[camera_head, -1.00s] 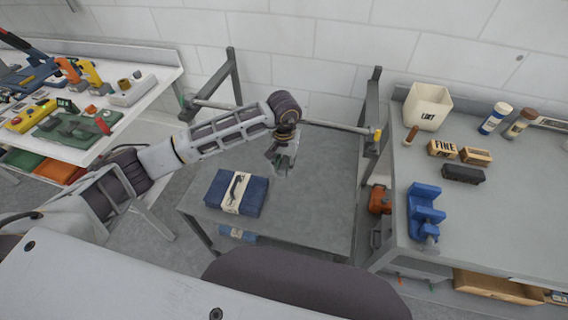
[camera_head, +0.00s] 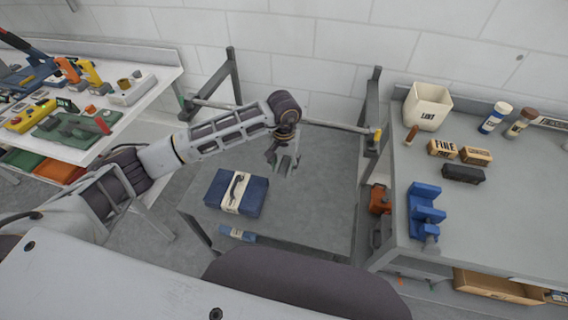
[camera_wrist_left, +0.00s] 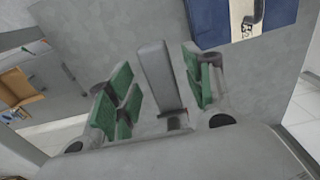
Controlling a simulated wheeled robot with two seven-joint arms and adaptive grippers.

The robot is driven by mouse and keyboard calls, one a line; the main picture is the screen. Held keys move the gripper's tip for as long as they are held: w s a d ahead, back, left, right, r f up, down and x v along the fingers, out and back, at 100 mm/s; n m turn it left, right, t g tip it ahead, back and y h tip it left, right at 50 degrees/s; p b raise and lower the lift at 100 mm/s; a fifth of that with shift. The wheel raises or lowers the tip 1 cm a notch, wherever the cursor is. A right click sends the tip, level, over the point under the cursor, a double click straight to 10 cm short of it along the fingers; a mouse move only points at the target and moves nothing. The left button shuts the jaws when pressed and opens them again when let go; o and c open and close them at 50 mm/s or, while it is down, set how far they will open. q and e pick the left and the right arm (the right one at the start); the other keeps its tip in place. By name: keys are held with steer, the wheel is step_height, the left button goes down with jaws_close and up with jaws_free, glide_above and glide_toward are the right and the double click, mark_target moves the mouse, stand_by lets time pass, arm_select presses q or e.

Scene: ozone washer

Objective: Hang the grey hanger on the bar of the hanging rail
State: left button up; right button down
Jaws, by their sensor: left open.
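My left gripper (camera_head: 284,162) is open, in front of and below the middle of the rail's bar (camera_head: 335,126) in the head view. Its green-padded fingers stand apart in the left wrist view (camera_wrist_left: 163,85). A narrow grey piece (camera_wrist_left: 158,75) lies between them, clear of both pads; it looks like part of the grey hanger, but I cannot be sure. It also shows small in the head view (camera_head: 285,165). No hook is visible, and I cannot tell whether the piece touches the bar. My forearm and wrist hide the bar's middle. My right gripper is not in view.
A low grey table (camera_head: 315,205) below holds a blue folded bundle (camera_head: 258,197) with a pale band. The rail's dark posts (camera_head: 371,105) stand on both sides. A cluttered white bench (camera_head: 150,95) is at left, a grey workbench (camera_head: 480,215) at right.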

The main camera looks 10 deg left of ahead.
arm_select(q)
step_height(320, 180, up, 12)
stand_by(0.7)
steer(key=shift+s+f, duration=0.1)
stand_by(0.5)
